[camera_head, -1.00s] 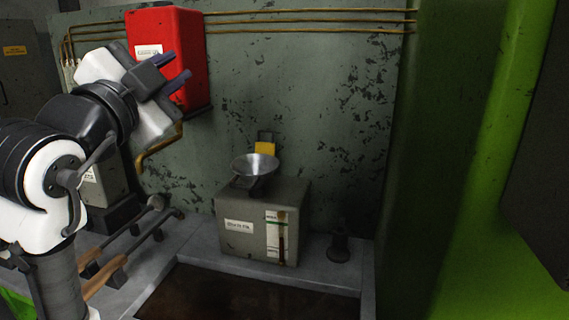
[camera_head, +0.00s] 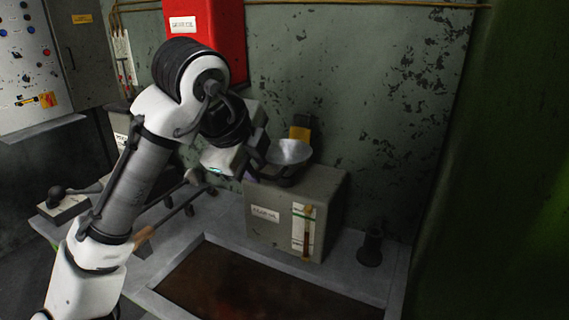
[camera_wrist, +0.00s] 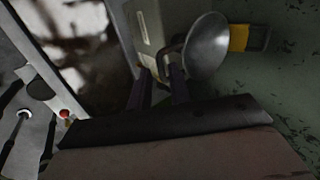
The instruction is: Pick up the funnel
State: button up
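I cannot tell whether a finger touches the funnel.
A red box (camera_head: 207,28) hangs above left. A dark spool-like object (camera_head: 371,246) stands right of the grey-green box. A rusty-brown recessed area (camera_head: 250,287) lies in front. Long-handled tools (camera_head: 170,215) lie left.

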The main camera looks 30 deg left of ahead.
aim_at(263, 175)
jog(key=shift+p+x, duration=0.55)
jog(key=shift+x, duration=2.45)
jog(key=shift+d, duration=0.2)
grip_shut()
